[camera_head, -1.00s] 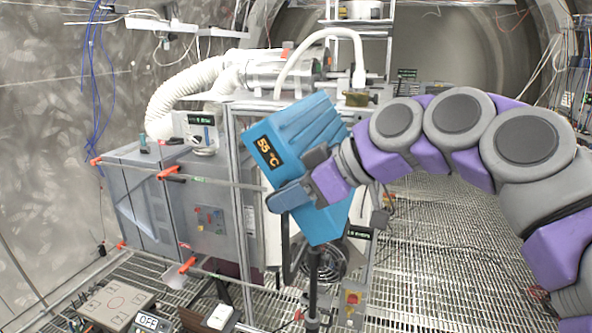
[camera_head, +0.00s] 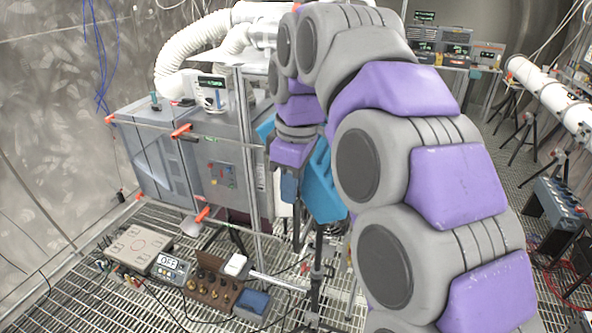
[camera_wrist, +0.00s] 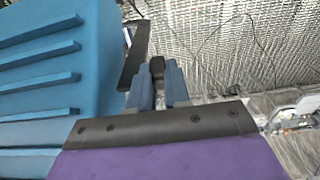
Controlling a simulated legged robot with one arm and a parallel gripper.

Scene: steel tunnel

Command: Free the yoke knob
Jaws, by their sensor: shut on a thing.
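A blue ribbed box (camera_head: 320,186) stands on a dark pole (camera_head: 317,265) in the middle of the head view, largely hidden by my arm. The box fills the left of the wrist view (camera_wrist: 45,65). My gripper (camera_head: 289,187) is at the box's left side. In the wrist view my gripper's blue-grey fingers (camera_wrist: 157,88) are shut on a small black knob (camera_wrist: 157,68), which I take for the yoke knob. A dark flat bar (camera_wrist: 134,55), apparently the yoke arm, runs beside the knob, between it and the box. Whether the knob is loose cannot be told.
A grey cabinet (camera_head: 222,178) with orange-clamped rails is to the left. On the grating floor are a beige panel (camera_head: 137,246), a display reading OFF (camera_head: 170,268) and a brown block (camera_head: 212,288). A white pipe (camera_head: 548,90) stands on tripods at right.

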